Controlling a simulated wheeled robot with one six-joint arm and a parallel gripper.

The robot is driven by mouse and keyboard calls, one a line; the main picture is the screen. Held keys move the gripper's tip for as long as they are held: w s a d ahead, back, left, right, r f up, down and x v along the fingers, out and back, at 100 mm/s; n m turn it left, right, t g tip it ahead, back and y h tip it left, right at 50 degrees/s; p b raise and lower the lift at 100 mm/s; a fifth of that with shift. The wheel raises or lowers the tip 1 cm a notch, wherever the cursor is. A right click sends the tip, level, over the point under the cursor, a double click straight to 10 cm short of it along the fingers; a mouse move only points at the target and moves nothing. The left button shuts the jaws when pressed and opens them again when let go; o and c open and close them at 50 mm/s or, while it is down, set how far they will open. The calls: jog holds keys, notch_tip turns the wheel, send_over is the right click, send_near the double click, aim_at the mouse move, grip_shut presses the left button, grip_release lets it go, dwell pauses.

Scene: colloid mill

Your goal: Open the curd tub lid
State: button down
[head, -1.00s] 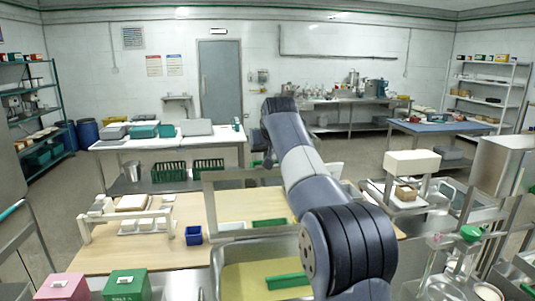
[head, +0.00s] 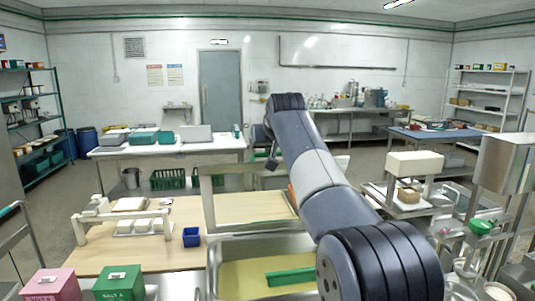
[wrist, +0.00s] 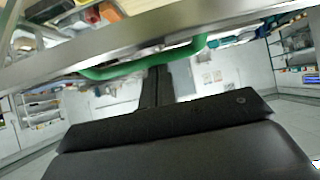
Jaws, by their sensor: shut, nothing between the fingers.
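A steel tub (head: 214,268) with a yellow-green inside stands at the front middle of the head view. A green bar (head: 290,276) shows in it. My gripper (wrist: 157,76) is shut and empty in the wrist view, below a steel edge (wrist: 200,33) and a curved green piece (wrist: 140,67). I cannot tell whether it touches them. In the head view my arm hides part of the tub and panel.
Left of the tub, a wooden-topped table (head: 120,258) holds a white rack (head: 120,221) and a blue bin (head: 191,237). Pink (head: 50,284) and green (head: 118,282) boxes stand at the front left. Steel equipment (head: 508,165) stands close on the right.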

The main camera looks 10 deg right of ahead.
jog(key=shift+s+f, duration=0.25)
jog(key=shift+s, duration=0.5)
jog(key=b+v, duration=0.1)
jog(key=v, duration=1)
jog(key=p+x, duration=0.1)
jog(key=x, duration=0.9)
jog(key=shift+w, duration=0.15)
jog(key=w+p, duration=0.1)
jog(key=w, duration=0.2)
jog(key=shift+r+p, duration=0.1)
jog(key=shift+p, duration=0.3)
